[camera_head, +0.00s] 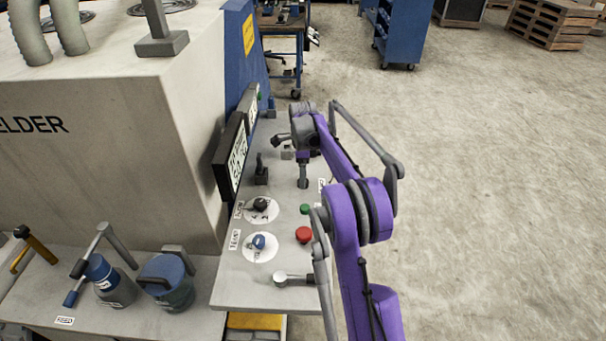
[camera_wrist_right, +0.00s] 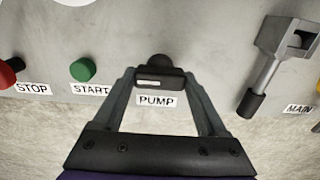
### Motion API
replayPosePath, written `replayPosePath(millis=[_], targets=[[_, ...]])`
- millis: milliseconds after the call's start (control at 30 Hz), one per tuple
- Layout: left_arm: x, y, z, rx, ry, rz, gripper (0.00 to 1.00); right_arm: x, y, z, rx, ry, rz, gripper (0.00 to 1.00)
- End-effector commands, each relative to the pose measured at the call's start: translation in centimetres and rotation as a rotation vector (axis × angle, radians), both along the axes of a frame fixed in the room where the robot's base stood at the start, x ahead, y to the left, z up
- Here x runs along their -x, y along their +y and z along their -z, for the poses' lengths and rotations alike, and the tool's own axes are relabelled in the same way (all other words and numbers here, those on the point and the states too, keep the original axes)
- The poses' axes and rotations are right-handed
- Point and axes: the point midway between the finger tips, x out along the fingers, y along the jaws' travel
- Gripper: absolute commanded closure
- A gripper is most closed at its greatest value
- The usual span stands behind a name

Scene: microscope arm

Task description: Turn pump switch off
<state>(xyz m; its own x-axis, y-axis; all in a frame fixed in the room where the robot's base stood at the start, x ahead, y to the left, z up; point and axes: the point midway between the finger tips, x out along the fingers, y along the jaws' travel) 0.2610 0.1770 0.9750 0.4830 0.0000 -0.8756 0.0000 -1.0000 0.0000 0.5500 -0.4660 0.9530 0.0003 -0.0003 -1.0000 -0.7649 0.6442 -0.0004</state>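My right gripper (camera_wrist_right: 160,82) reaches over the front edge of the control panel (camera_head: 236,284) at the pump switch. In the right wrist view its two grey fingers stand on either side of a dark bar, with a black knob (camera_wrist_right: 157,62) just beyond it, above the label PUMP. The fingertips are dark against the switch, so I cannot tell whether they grip it. In the head view my right gripper (camera_head: 303,172) hangs over the panel's right edge and mostly hides the pump switch. My left gripper is out of view.
The green start button (camera_wrist_right: 83,70) and red stop button (camera_wrist_right: 9,73) lie left of the gripper in the wrist view. The main switch lever (camera_wrist_right: 262,82) is to the right. Two dials, a black one (camera_head: 261,205) and a blue one (camera_head: 259,242), sit on the panel.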

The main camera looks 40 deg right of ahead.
Motion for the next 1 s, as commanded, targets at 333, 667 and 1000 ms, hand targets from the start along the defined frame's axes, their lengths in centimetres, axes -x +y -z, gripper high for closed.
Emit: replayPosePath(millis=[333, 667, 1000], targets=[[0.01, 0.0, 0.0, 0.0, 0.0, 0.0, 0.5, 0.01, 0.0, -0.03, 0.0, 0.0, -0.007, 0.81], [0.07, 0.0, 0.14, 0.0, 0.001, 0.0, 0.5, 0.01, -0.02, -0.02, -0.001, 0.001, -0.139, 0.81], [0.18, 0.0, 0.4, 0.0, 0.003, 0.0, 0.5, 0.01, -0.02, -0.04, -0.001, 0.001, -0.441, 0.81]])
